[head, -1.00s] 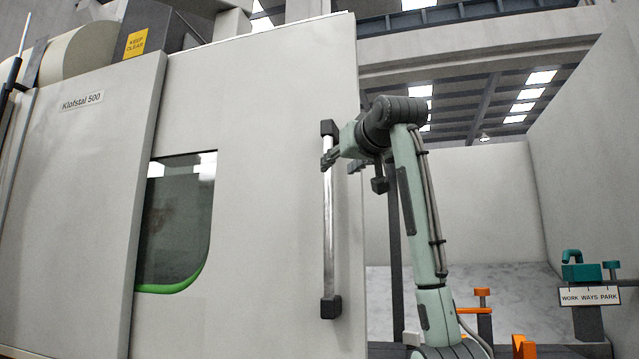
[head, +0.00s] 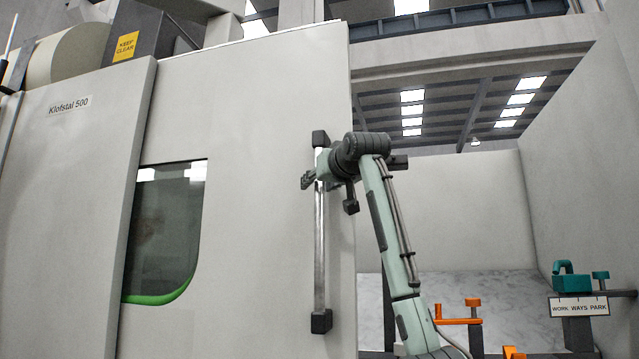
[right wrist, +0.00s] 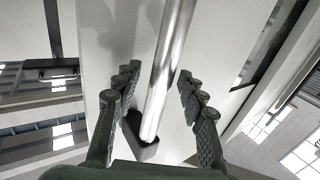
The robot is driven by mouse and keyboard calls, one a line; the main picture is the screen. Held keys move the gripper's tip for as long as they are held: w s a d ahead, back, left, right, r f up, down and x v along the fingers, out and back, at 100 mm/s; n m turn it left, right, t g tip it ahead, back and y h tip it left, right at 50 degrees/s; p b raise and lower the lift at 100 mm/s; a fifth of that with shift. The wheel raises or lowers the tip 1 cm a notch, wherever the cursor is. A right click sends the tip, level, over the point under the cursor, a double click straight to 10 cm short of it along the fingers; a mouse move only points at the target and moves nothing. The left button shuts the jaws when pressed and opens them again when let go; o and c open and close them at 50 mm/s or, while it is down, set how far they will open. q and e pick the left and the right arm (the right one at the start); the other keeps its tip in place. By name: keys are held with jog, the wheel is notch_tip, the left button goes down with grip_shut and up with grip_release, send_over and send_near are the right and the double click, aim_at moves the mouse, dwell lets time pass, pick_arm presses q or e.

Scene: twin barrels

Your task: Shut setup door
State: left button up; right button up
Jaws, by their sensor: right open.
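The setup door (head: 255,120) is a large pale panel with a dark window (head: 165,230) edged in green. A vertical metal bar handle (head: 320,260) with black end mounts is near its right edge. The door's left side meets the panel marked "Klofstal 500" (head: 60,190). My right gripper (head: 308,181) is at the upper part of the handle. In the right wrist view my right gripper (right wrist: 156,78) is open, with its fingers apart on both sides of the handle bar (right wrist: 165,75). A gap shows on each side of the bar. My left gripper is not in view.
A teal fixture with a "WORK WAYS PARK" sign (head: 578,307) stands at the right. Orange parts (head: 460,320) show low, right of my arm. A yellow "KEEP CLEAR" label (head: 126,46) is at the machine's top. Open floor lies behind, before a pale wall (head: 460,210).

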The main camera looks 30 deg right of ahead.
jog(key=shift+c, duration=0.4)
grip_shut()
jog(key=shift+s, duration=0.1)
